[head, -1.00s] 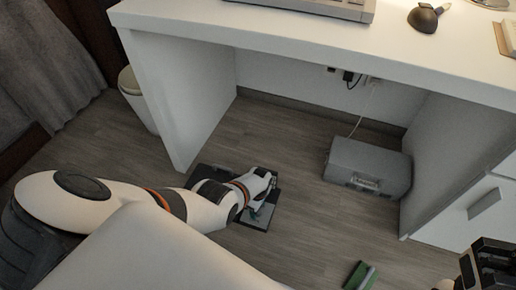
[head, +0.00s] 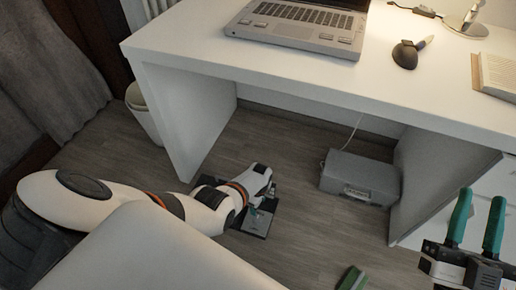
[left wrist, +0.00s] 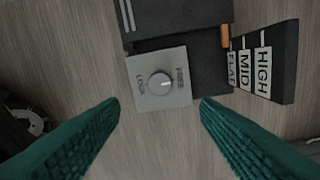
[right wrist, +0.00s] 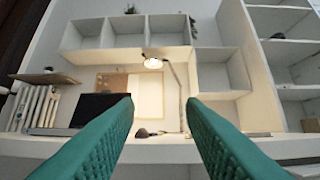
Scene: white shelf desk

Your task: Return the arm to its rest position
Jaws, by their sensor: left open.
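My left arm reaches down from the left to the floor in the head view. My left gripper (left wrist: 160,130) is open, with its two green fingers apart and nothing between them. A grey plate with a knob (left wrist: 160,82) marked LOCK and FREE lies just beyond the fingertips. Beside it is a black piece labelled FLAT, MID and HIGH (left wrist: 262,64). The dark device (head: 254,222) shows on the floor by the left hand in the head view. My right gripper (head: 478,222) is raised at the lower right, open and empty, fingers pointing up. Its fingers also show in the right wrist view (right wrist: 160,112).
The white desk (head: 200,50) carries a laptop (head: 298,22), a dark rounded object (head: 406,54) and an open book (head: 496,74). A grey box (head: 360,178) sits on the floor under it. A green item (head: 352,280) lies at the bottom. A white bin (head: 138,100) stands left.

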